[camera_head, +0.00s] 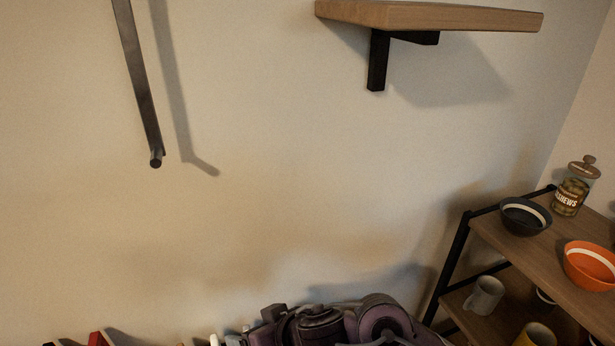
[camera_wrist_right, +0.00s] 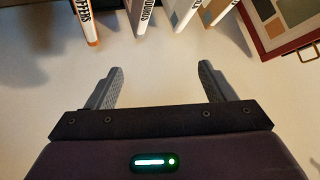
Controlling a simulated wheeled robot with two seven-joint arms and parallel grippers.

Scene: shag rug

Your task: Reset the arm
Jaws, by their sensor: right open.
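My right gripper (camera_wrist_right: 160,86) shows in the right wrist view with its two grey fingers wide apart and nothing between them. A pale, plain surface lies behind the fingers. In the head view, part of my purple and black arm (camera_head: 380,318) shows at the bottom edge, in front of the pale wall; no fingertips can be seen there. My left gripper is in neither view.
A shelf unit (camera_head: 510,237) at the right holds a dark bowl (camera_head: 525,219), an orange bowl (camera_head: 590,266), a cashew jar (camera_head: 571,195) and mugs. A wooden wall shelf (camera_head: 430,16) is above.

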